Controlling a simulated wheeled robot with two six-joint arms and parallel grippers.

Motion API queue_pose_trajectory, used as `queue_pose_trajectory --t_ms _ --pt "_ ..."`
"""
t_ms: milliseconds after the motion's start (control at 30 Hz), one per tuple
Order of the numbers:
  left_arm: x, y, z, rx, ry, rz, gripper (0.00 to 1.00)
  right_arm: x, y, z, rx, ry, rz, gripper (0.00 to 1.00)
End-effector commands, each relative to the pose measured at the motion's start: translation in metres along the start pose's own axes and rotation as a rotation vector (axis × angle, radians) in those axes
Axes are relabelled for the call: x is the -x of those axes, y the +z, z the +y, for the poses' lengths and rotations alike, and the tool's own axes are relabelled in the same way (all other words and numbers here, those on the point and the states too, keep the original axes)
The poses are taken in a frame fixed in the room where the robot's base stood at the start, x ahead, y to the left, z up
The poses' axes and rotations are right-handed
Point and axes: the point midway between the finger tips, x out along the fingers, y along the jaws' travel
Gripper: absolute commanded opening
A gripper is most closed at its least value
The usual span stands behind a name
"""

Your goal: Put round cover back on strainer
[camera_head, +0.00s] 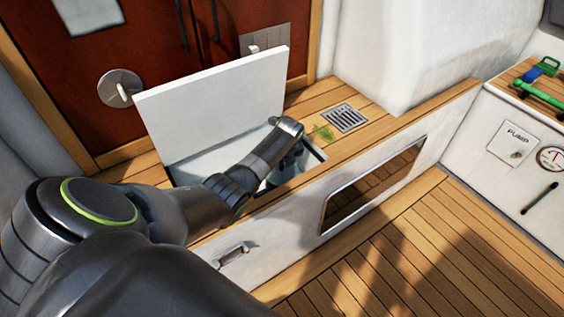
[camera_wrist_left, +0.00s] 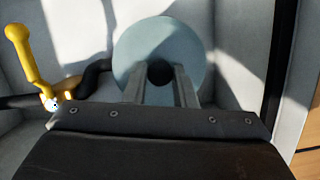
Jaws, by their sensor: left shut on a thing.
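The round cover (camera_wrist_left: 135,48) is a pale blue-grey disc with a dark knob in the left wrist view. My left gripper (camera_wrist_left: 160,80) is shut on its knob, with a finger on each side. In the head view my left arm reaches down into the open locker, and the gripper (camera_head: 275,177) is mostly hidden behind the wrist and locker edge. The strainer cannot be made out; the disc would hide anything under it. I cannot tell whether the cover rests on something. My right gripper is not in view.
The white locker lid (camera_head: 212,100) stands raised behind the opening. Inside, a yellow-handled valve (camera_wrist_left: 25,55) and a black hose (camera_wrist_left: 95,75) lie left of the disc. A grating (camera_head: 344,117) sits in the wooden seat. The wooden floor (camera_head: 400,255) is clear.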

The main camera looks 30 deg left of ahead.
Motion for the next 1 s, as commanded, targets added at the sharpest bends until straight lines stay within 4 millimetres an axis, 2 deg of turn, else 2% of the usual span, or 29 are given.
queue_pose_trajectory --t_ms 933,967,1000 --pt "-0.0003 -0.0001 -0.0002 0.0 -0.001 0.0 0.01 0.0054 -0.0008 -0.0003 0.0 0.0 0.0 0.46" --pt "-0.0003 -0.0001 -0.0002 0.0 -0.001 0.0 0.27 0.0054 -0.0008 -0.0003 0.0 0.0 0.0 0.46" --pt "-0.0003 -0.0001 -0.0002 0.0 -0.001 0.0 0.32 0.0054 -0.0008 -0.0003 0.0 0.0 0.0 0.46"
